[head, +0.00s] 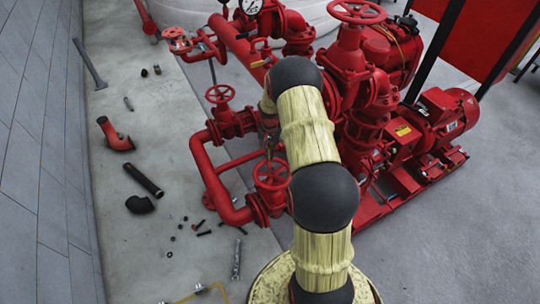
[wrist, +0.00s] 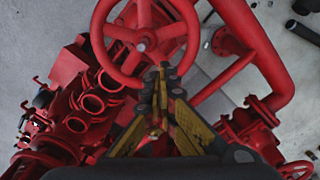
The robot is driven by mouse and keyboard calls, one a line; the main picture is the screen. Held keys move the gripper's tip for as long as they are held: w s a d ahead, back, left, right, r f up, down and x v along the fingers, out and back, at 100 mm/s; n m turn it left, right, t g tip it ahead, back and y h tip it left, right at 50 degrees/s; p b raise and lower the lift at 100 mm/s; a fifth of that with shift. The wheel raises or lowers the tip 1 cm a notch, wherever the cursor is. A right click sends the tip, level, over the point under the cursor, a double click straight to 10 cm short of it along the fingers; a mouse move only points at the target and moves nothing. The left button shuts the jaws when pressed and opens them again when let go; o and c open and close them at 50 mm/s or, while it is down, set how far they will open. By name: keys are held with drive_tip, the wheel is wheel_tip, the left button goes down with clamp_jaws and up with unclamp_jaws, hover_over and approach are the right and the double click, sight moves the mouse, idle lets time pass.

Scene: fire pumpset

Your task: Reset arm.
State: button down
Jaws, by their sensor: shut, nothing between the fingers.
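My arm (head: 308,125) rises from the bottom of the head view and bends over in front of the red pumpset (head: 350,80). In the wrist view my gripper (wrist: 163,72) has its black and yellow fingers together with nothing between them. Its tips overlap the lower rim of a red handwheel (wrist: 141,40); I cannot tell whether they touch it. In the head view the gripper is mostly hidden behind the arm, close above a red handwheel (head: 271,175).
Red pipework (head: 207,165) stands left of my arm, with another handwheel (head: 220,94) above it. A red elbow (head: 116,138), a black pipe (head: 144,180) and small parts lie on the floor. A red motor (head: 448,110) is at right. Lower right floor is clear.

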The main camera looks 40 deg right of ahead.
drive_tip(key=shift+s+d+r, duration=0.1)
idle(0.3)
drive_tip(key=shift+n+g+y, duration=0.3)
drive_tip(key=shift+n+g, duration=0.2)
drive_tip(key=shift+n, duration=0.2)
drive_tip(key=s+a, duration=0.1)
drive_tip(key=s+a+f, duration=0.1)
drive_tip(key=s, duration=0.1)
drive_tip(key=shift+s+a, duration=0.15)
drive_tip(key=shift+s, duration=0.1)
drive_tip(key=s+a+r+n+t, duration=0.2)
drive_tip(key=s+a+r+n, duration=0.1)
drive_tip(key=s+a+r, duration=0.4)
drive_tip(key=s+a+r+n+t, duration=0.2)
drive_tip(key=s+a+r+n, duration=0.2)
drive_tip(key=a+r, duration=0.9)
drive_tip(key=s+a+r+n+t, duration=0.2)
drive_tip(key=s+a+r, duration=0.8)
drive_tip(key=r, duration=1.1)
drive_tip(key=shift+a+r+n+t, duration=0.3)
drive_tip(key=shift+a+r+n, duration=0.1)
drive_tip(key=shift+a+n, duration=0.25)
